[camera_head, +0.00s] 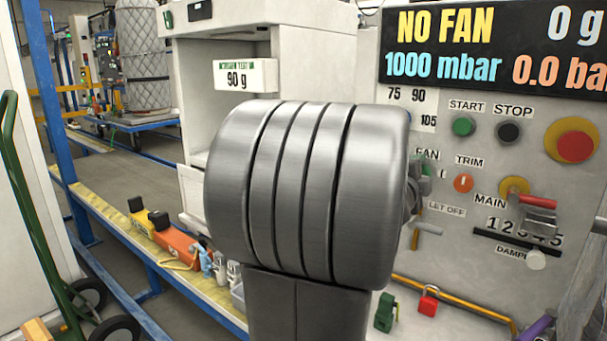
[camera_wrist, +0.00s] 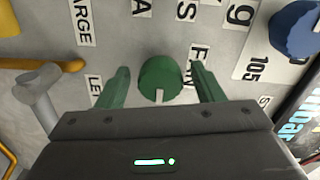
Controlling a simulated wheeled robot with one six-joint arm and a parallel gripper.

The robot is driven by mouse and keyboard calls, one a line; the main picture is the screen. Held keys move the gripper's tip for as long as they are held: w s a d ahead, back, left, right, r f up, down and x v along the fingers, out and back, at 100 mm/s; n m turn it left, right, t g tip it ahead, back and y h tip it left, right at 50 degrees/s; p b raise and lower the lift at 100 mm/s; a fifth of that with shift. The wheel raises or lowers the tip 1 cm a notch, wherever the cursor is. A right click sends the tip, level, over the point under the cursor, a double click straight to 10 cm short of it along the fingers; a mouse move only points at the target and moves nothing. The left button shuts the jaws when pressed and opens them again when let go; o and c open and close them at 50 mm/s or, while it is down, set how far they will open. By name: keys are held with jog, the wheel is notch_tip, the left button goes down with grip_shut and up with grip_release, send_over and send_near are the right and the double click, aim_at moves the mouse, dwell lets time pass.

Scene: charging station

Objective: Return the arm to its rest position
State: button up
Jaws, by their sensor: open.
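My gripper (camera_wrist: 160,90) shows in the wrist view with its two green fingers apart. A round green knob (camera_wrist: 160,79) with a pale pointer mark lies between the fingers, with a gap on each side; the picture does not tell how far off the panel the fingertips are. In the head view my large grey arm joint fills the middle and hides most of the gripper. A small green part shows beside the FAN label, at the right edge of my arm.
The control panel carries a green START button (camera_head: 463,125), a black STOP button (camera_head: 508,132), a large red button (camera_head: 575,147) and an orange TRIM knob (camera_head: 463,183). A grey lever (camera_wrist: 39,88) stands left of the fingers in the wrist view. A red padlock (camera_head: 428,302) hangs below.

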jog(key=shift+w+d, duration=0.25)
jog(key=shift+w, duration=0.1)
jog(key=p+v, duration=0.2)
jog(key=v, duration=1.2)
jog(key=b+x, duration=0.2)
jog(key=x, duration=1.2)
jog(key=shift+w+d, duration=0.1)
jog(key=shift+r+n+p, duration=0.15)
jog(key=shift+n+p, duration=0.45)
jog(key=shift+n, duration=0.6)
jog(key=n+p, duration=0.2)
jog(key=n, duration=0.4)
jog(key=n+p, duration=0.2)
jog(key=n, duration=0.3)
jog(key=shift+s+n+p, duration=0.2)
jog(key=shift+n+p, duration=0.3)
jog(key=shift+n, duration=1.6)
